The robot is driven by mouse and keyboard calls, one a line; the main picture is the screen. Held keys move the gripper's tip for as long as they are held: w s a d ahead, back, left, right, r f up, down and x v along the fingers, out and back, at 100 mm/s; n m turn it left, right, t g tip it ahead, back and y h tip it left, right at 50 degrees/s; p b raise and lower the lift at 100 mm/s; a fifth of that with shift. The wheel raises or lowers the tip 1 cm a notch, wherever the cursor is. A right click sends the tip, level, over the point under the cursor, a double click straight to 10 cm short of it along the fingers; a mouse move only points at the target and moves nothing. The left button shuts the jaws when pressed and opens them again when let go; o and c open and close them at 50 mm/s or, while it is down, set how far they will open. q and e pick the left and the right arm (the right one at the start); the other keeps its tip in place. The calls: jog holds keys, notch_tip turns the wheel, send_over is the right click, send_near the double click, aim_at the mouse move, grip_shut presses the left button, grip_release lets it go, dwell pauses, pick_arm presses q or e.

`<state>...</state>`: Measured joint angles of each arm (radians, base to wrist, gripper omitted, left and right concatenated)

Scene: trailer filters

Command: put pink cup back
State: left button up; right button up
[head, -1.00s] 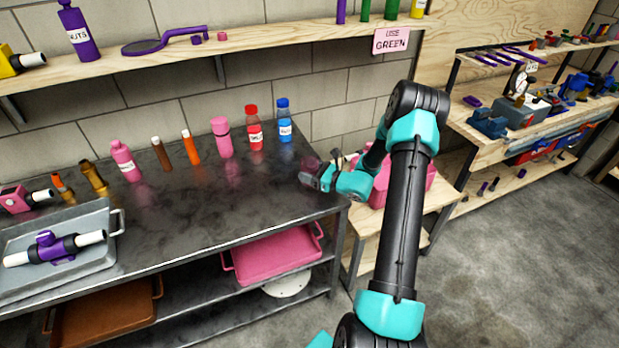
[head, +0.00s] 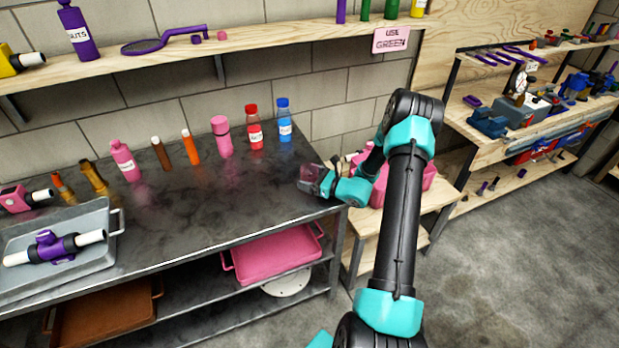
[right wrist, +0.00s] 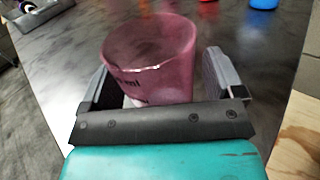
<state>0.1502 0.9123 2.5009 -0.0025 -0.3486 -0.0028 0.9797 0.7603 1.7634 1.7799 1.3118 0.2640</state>
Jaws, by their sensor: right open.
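A translucent pink cup (right wrist: 150,55) with dark markings stands upright on the dark metal table in the right wrist view. In the head view the cup (head: 311,176) is small at the table's right end, partly hidden by my gripper. My right gripper (right wrist: 160,88) is open, with one finger on each side of the cup. A gap shows between the cup and the right finger; I cannot tell whether the left finger touches it. The right gripper (head: 320,182) also shows in the head view, low over the table edge. My left gripper is not in view.
A pink bottle (head: 222,137), a red bottle (head: 254,130) and a blue bottle (head: 285,122) stand behind on the table (head: 210,215). A grey tray (head: 113,222) is at left. A pink bin (head: 415,185) sits right, behind my arm. The table's middle is clear.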

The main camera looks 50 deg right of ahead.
jog(key=shift+r, duration=0.2)
jog(key=v, duration=1.2)
dwell(0.4)
